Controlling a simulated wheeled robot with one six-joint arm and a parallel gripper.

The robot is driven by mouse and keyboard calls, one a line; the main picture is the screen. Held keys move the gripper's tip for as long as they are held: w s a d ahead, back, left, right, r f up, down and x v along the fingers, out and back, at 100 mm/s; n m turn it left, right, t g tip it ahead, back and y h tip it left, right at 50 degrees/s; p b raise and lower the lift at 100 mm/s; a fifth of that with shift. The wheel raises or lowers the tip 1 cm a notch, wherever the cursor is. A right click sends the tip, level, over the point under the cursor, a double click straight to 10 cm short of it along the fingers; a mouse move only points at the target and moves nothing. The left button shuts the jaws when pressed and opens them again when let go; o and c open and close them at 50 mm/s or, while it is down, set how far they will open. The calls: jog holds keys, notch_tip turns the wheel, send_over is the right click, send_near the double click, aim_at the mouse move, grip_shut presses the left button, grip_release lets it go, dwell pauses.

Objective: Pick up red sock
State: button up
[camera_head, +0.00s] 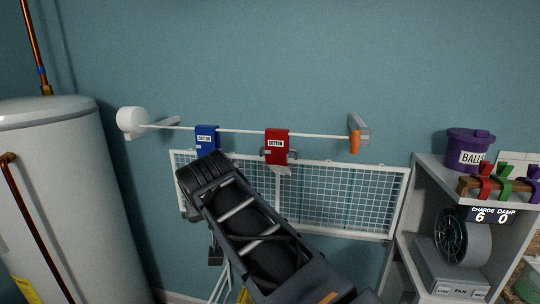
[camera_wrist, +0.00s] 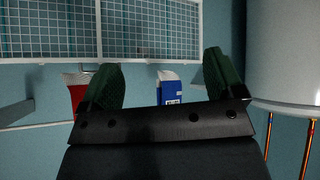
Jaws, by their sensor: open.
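The red sock (camera_head: 277,140), with a white COTTON label, hangs over a thin white rod on the back wall. A blue sock (camera_head: 206,136), also labelled COTTON, hangs on the same rod to its left. My gripper (camera_wrist: 162,82) shows two dark green fingers, spread apart with nothing held. In the wrist view, which looks upside down, the red sock (camera_wrist: 77,90) is at the left, partly hidden behind the left finger. The blue sock (camera_wrist: 169,88) shows between the fingers, beyond them. In the head view my arm fills the lower middle; the fingers are not clear there.
A white wire rack (camera_head: 340,195) is on the wall below the rod. A white tank (camera_head: 60,190) stands left. At right, a shelf (camera_head: 425,180) holds a purple bin (camera_head: 470,147) and coloured clips (camera_head: 505,186).

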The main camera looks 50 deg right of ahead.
jog(key=shift+o, duration=0.9)
jog(key=s+d+r+m+h+b, duration=0.1)
jog(key=s+d+r+m+h, duration=0.1)
jog(key=d+r+m+h, duration=0.4)
jog(key=d+r, duration=0.5)
jog(key=r, duration=0.4)
jog(key=shift+b, duration=0.4)
jog(key=p, duration=0.2)
send_near(276, 135)
jog(key=w+d, duration=0.2)
jog(key=shift+m+h, duration=0.3)
jog(key=shift+h, duration=0.1)
jog(key=shift+w+d+f+p, duration=0.35)
jog(key=shift+w+d+f, duration=0.1)
jog(key=shift+d+f, duration=0.3)
jog(key=shift+w+d+f+p, duration=0.4)
jog(key=shift+d+f, duration=0.2)
jog(key=shift+d, duration=0.15)
jog(key=shift+w+d+f+p, duration=0.35)
jog(key=shift+w+d+f, duration=0.1)
jog(key=shift+d+f, duration=0.25)
jog(key=shift+c, duration=0.3)
jog(key=c, duration=0.9)
jog(key=shift+c, duration=0.2)
